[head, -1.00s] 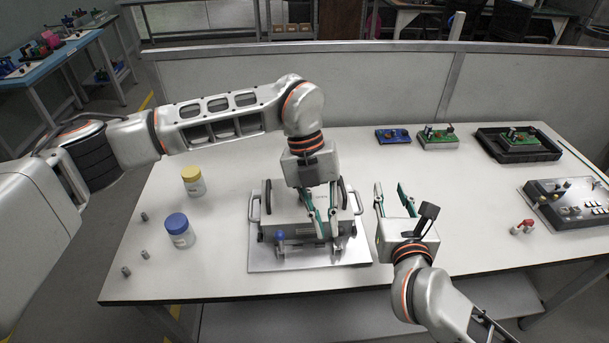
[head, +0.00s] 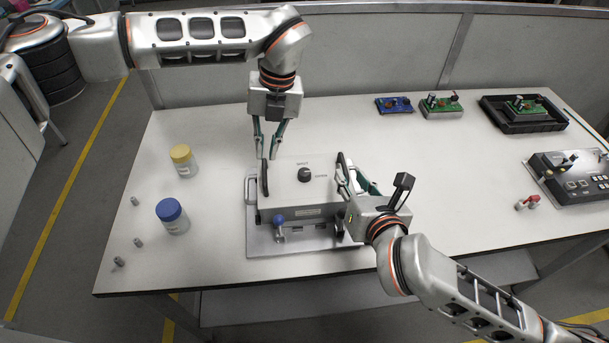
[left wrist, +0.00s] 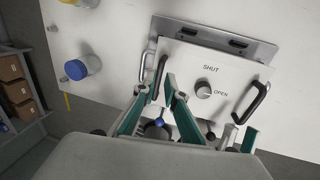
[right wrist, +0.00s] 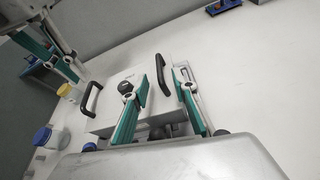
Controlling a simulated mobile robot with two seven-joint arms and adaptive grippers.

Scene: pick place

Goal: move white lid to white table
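The white lid (head: 310,197) is the flat top of a box-like unit, with a dark knob (head: 305,175) and black handles at its left (head: 265,180) and right (head: 341,165) sides. It rests level on the unit. My left gripper (head: 267,156) is open at the far end of the left handle; in the left wrist view its fingers (left wrist: 155,88) stand on either side of that handle. My right gripper (head: 355,180) is open at the right handle; in the right wrist view its fingers (right wrist: 164,80) straddle that handle (right wrist: 163,75). Contact is unclear.
The white table (head: 440,200) has clear space right of the unit. A yellow-capped jar (head: 184,163), a blue-capped jar (head: 173,218) and small metal cylinders stand at left. Circuit boards (head: 440,106), a black tray (head: 497,115) and a control panel (head: 575,178) lie at right.

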